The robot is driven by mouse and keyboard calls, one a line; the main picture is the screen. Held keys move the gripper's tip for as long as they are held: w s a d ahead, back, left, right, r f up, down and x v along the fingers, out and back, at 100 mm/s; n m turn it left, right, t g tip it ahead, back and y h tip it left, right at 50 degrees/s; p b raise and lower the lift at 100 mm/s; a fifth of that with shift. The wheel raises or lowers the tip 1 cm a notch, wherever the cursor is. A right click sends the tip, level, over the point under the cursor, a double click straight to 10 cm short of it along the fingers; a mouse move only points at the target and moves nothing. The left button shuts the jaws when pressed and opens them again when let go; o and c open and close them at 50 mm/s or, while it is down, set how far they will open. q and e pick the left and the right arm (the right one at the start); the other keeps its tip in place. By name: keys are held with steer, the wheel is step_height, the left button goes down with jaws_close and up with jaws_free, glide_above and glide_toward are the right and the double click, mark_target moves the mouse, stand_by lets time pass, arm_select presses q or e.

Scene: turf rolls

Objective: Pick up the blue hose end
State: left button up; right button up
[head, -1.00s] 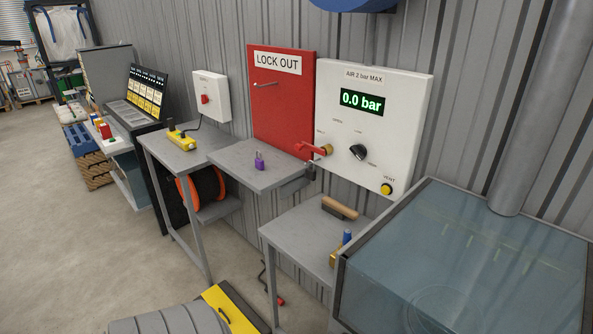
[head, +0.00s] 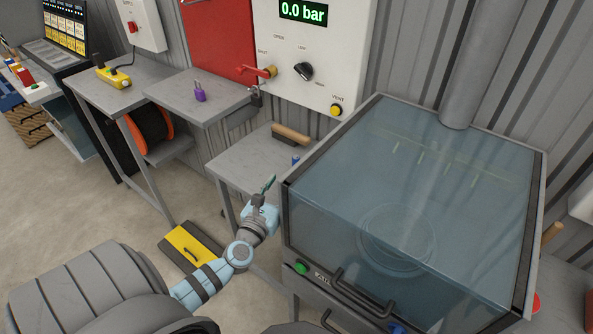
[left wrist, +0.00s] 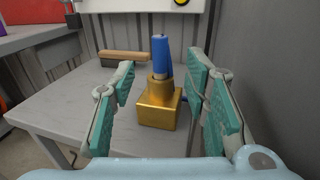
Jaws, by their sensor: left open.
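The blue hose end (left wrist: 161,52) stands upright in a brass block (left wrist: 158,108) on a small grey table (left wrist: 62,105). In the head view only a bit of the blue hose end (head: 295,160) shows beside the cabinet edge; the brass block is hidden there. My left gripper (head: 266,186) is over the table's front part. In the left wrist view its open green-padded fingers (left wrist: 160,75) frame the hose end and brass block, with visible gaps on both sides. I cannot tell whether the fingertips reach as far as the hose end. My right gripper is not in view.
A glass-topped cabinet (head: 330,215) stands close to the right of the small table. A wooden-handled brush (head: 291,134) lies at the table's back. The white panel (head: 340,75) reading 0.0 bar is behind. A purple padlock (head: 199,92) stands on the shelf at left.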

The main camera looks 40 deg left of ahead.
mark_target(296, 161)
arm_select(q)
steer(key=b+x, duration=0.1)
steer(key=x, duration=0.9)
steer(key=shift+w+f+b, duration=0.2)
steer(key=shift+w+b, duration=0.1)
steer(key=shift+b, duration=0.1)
steer(key=shift+w+a, duration=0.1)
steer(key=shift+r, duration=0.1)
jaws_close()
